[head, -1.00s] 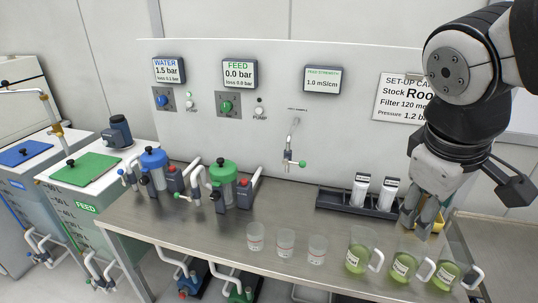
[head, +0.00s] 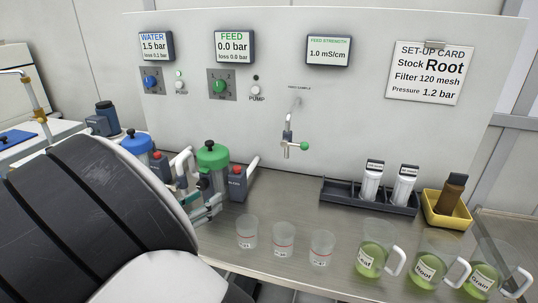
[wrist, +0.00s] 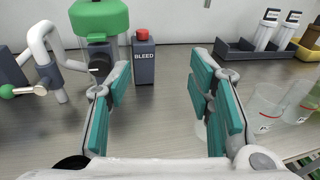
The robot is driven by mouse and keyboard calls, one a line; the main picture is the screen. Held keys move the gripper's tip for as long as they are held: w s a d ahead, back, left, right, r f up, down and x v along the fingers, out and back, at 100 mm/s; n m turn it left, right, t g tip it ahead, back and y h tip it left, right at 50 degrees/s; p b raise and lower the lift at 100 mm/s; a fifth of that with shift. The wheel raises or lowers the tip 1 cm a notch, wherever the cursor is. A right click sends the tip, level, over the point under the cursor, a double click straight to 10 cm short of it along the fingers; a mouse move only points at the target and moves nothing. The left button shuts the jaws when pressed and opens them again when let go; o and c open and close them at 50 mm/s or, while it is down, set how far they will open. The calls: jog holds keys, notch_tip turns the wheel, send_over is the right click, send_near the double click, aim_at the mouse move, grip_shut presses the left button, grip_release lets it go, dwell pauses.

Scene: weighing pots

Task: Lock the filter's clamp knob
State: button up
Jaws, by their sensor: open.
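The green-capped filter (head: 212,162) stands on the bench behind my arm. Its green cap and upper body (wrist: 100,18) show at the upper left of the wrist view. A black knob (wrist: 100,64) on its front shows just beyond my left fingertip; I cannot tell whether they touch. My gripper (wrist: 160,82) is open with nothing between its teal-padded fingers. In the head view my arm covers the lower left, and the gripper (head: 207,210) shows only in part before the filter. A blue-capped filter (head: 137,145) stands to the left, partly hidden by my arm.
A red-topped bleed block (wrist: 144,55) stands right beside the green filter. Clear cups (head: 284,240) and labelled green jugs (head: 373,258) line the front of the bench. A black rack (head: 340,193) and yellow tray (head: 447,210) stand at the right. A sample tap (head: 290,142) hangs above open bench.

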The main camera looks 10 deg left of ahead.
aim_at(201, 187)
jog(key=s+a+f+n+y, duration=0.1)
jog(key=a, duration=0.1)
jog(key=s+a+f+n+t+y, duration=0.1)
jog(key=a+f, duration=0.1)
jog(key=s+a+f+n+t+y+b, duration=0.1)
jog(key=a, duration=0.2)
jog(key=shift+s+f+n, duration=0.25)
jog(key=shift+n, duration=0.15)
jog(key=shift+a, duration=0.2)
jog(key=w, duration=0.9)
jog(key=w+d+b, duration=0.1)
jog(key=w, duration=0.3)
jog(key=shift+w, duration=0.2)
jog(key=shift+d, duration=0.1)
grip_shut()
